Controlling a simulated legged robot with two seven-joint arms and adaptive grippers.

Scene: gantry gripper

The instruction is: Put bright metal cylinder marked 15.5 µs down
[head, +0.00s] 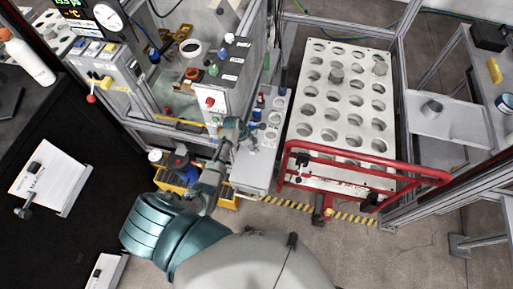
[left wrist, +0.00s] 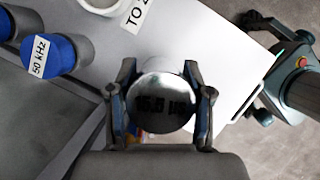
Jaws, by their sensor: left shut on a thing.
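The bright metal cylinder (left wrist: 162,104) is between the two fingers of my left gripper (left wrist: 162,98) in the left wrist view. Its round end faces the camera, with dark, partly legible lettering ending in what looks like "5.5 µs". My left gripper is shut on it. In the head view my left gripper (head: 246,134) is over the narrow light rack (head: 254,172) between the cabinet and the large holed plate. The cylinder is too small there to make out clearly. Whether it touches anything below cannot be told.
In the left wrist view a blue-capped cylinder marked 50 kHz (left wrist: 62,54) stands left of my gripper. A white labelled surface (left wrist: 225,50) lies behind it. The large holed plate (head: 312,127) and a red rail (head: 340,160) are to the right in the head view.

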